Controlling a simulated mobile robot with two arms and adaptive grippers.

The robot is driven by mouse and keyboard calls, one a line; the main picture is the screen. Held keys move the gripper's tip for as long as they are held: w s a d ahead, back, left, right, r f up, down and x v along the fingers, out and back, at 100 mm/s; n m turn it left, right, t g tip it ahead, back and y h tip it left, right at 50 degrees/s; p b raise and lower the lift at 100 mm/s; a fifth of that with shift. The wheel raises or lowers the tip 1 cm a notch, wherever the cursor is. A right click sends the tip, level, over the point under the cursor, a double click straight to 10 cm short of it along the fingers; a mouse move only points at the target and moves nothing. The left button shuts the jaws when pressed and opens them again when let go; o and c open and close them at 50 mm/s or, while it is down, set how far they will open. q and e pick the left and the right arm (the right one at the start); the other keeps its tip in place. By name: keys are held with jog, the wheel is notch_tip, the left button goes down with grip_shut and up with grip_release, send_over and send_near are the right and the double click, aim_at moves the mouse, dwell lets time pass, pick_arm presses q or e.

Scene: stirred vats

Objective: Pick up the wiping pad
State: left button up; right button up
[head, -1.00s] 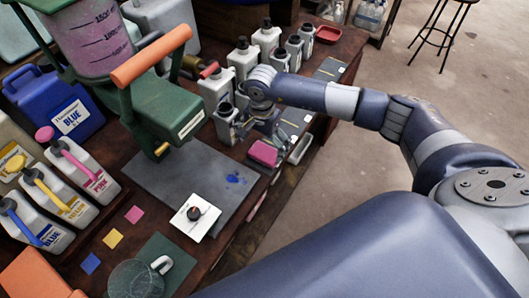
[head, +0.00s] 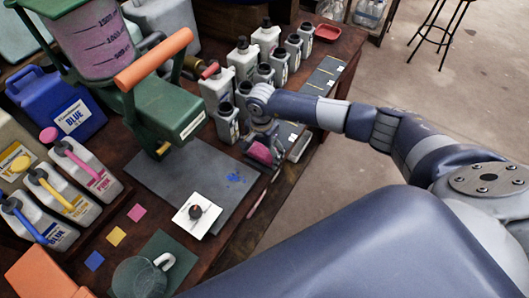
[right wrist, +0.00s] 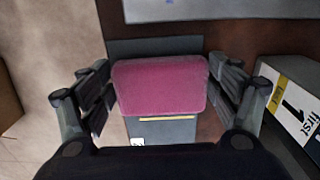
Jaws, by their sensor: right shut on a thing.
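The wiping pad is a pink block (head: 260,153) at the right edge of the workbench in the head view. My right gripper (head: 264,143) is shut on it, partly covering it. In the right wrist view the pink pad (right wrist: 160,88) sits between the two fingers, one at each side. The pad looks tilted in the head view; I cannot tell whether it is clear of the surface below. My left gripper is not in view.
A grey mat (head: 165,178) with a blue smear (head: 235,178) lies left of the gripper. Several grey bottles (head: 227,122) stand close behind it. A green stirring machine (head: 160,115) stands to the left. Open floor (head: 420,95) lies to the right.

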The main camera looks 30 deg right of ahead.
aim_at(262, 154)
jog(key=shift+r, duration=0.5)
notch_tip(262, 154, up, 2)
jog(key=shift+s+r+b, duration=0.1)
jog(key=shift+r+b, duration=0.15)
jog(key=shift+b, duration=0.55)
jog(key=s+a+b, duration=0.1)
jog(key=s+a, duration=0.2)
jog(key=s, duration=0.4)
jog(key=s+a+r+b, duration=0.1)
jog(key=s+a+b, duration=0.1)
jog(key=s, duration=0.5)
jog(key=shift+s+a+r, duration=0.2)
jog(key=shift+a+r, duration=0.05)
jog(key=shift+a, duration=0.55)
